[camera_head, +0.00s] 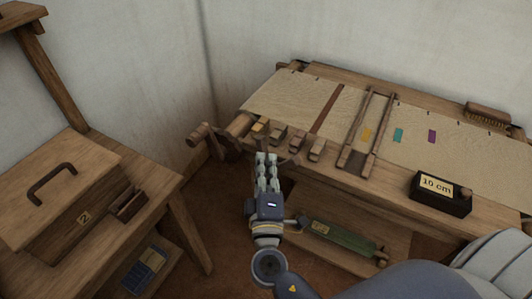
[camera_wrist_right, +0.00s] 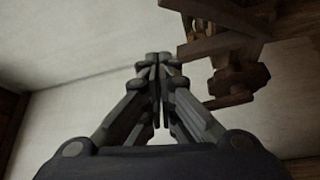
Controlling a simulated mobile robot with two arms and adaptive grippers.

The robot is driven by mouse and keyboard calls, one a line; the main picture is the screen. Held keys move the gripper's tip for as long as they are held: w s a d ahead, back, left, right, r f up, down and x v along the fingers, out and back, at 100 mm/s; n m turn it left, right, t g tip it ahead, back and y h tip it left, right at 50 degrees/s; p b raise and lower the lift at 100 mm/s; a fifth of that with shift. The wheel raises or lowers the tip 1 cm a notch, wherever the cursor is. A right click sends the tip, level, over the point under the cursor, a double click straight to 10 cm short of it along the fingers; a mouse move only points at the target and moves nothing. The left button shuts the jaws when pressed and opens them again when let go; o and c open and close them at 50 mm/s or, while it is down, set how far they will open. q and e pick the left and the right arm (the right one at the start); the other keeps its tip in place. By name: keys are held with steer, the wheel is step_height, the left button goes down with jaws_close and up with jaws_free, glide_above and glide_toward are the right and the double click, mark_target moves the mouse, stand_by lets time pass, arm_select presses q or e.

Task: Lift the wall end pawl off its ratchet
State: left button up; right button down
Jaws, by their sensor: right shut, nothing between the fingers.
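The loom (camera_head: 330,110) stands along the wall at the right. At its near left corner a wooden beam end with a handle (camera_head: 198,133) sticks out, with dark ratchet-like parts (camera_head: 226,150) beside it. I cannot tell the pawl from the ratchet there. My right gripper (camera_head: 266,157) is shut and empty, just right of these parts and in front of the loom's front edge. In the right wrist view the shut fingers (camera_wrist_right: 159,60) point at the pale wall, with wooden loom parts (camera_wrist_right: 236,82) close by on the right, apart from the fingertips. My left gripper is out of view.
Several wooden blocks (camera_head: 297,143) line the loom's front edge. A black box marked 10 cm (camera_head: 441,203) sits further right. A green board (camera_head: 340,239) lies on a low shelf. At left stands a table with a lidded wooden box (camera_head: 60,190). Floor shows between them.

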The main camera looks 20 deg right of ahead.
steer(key=v, duration=0.8)
steer(key=shift+s, duration=0.3)
steer(key=shift+a, duration=0.15)
steer(key=s+f+g+y, duration=0.2)
steer(key=f+g, duration=0.1)
steer(key=f, duration=0.9)
steer(key=s+d+f+g+y+p, duration=0.1)
steer(key=s+f+g, duration=0.2)
steer(key=f, duration=1)
steer(key=s+f+g+y, duration=0.2)
steer(key=f+g, duration=0.2)
steer(key=f, duration=0.8)
steer(key=s+d+f+m+g+y+p, duration=0.1)
steer(key=s+d+f+m+g, duration=0.2)
steer(key=s+f, duration=0.6)
steer(key=s+d+f+m+g+y, duration=0.1)
steer(key=s+d+f+m+g, duration=0.3)
steer(key=s+f, duration=0.5)
steer(key=s+m, duration=0.1)
steer(key=s, duration=0.6)
steer(key=shift+m+p, duration=0.3)
steer(key=shift+p, duration=0.1)
